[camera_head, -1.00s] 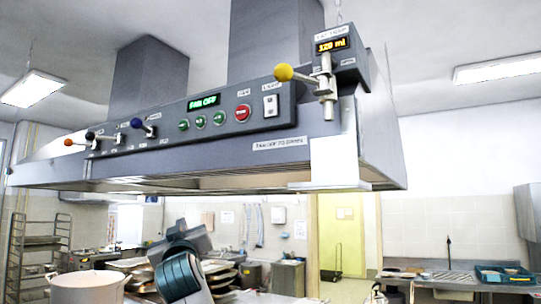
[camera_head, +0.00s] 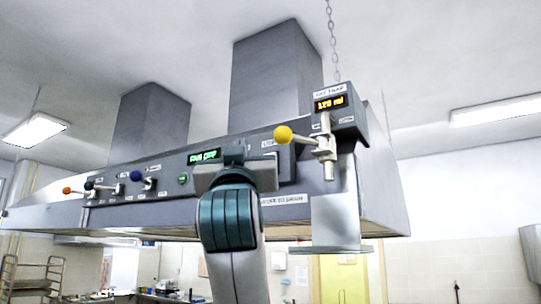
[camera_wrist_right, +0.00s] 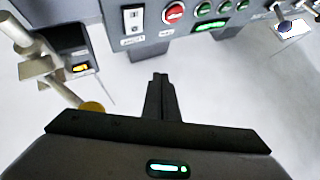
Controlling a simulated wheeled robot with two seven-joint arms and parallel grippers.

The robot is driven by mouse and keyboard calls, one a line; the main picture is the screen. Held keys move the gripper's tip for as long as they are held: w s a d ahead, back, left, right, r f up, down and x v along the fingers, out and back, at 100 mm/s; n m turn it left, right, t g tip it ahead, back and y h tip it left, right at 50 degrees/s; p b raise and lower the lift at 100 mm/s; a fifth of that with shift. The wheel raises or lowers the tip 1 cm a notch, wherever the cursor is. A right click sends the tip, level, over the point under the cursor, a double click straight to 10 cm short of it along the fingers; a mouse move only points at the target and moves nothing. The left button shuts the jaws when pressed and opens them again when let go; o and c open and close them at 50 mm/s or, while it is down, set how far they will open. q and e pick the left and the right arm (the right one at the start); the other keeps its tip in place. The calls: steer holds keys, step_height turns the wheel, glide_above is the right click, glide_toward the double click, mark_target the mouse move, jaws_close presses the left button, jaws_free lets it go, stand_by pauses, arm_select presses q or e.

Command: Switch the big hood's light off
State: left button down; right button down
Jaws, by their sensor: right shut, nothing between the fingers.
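The big hood (camera_head: 130,217) spans the head view, with its control panel along the front. The white light switch (camera_wrist_right: 133,18) shows at the top of the right wrist view, beside a red button (camera_wrist_right: 174,12). In the head view my right arm hides the switch. My right gripper (camera_wrist_right: 160,78) is shut and empty, its fingertips below the switch in the wrist picture and apart from it. In the head view the right gripper (camera_head: 234,152) is in front of the panel. I cannot tell the switch's position. My left gripper is not in view.
A yellow-knobbed lever (camera_head: 283,135) sticks out right of my gripper, under the fat-trap box with its orange display (camera_head: 330,103). Green buttons and the "FAN OFF" display (camera_wrist_right: 210,25) are near the switch. More knobbed levers (camera_head: 137,176) are at the left.

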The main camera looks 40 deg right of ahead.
stand_by(0.3)
steer(key=w+d+r+p, duration=0.1)
steer(key=w+d+p, duration=0.1)
steer(key=d, duration=0.6)
steer(key=shift+w+p, duration=0.35)
steer(key=shift+w, duration=0.4)
steer(key=shift+w+d+r+y, duration=0.1)
steer(key=shift+w+d+y, duration=0.05)
steer(key=shift+d, duration=0.25)
steer(key=shift+w+d+y, duration=0.1)
steer(key=shift+d+y, duration=0.05)
steer(key=shift+d, duration=0.2)
stand_by(2.5)
steer(key=shift+s+a+b, duration=0.35)
steer(key=shift+a+b, duration=0.2)
steer(key=shift+a, duration=0.25)
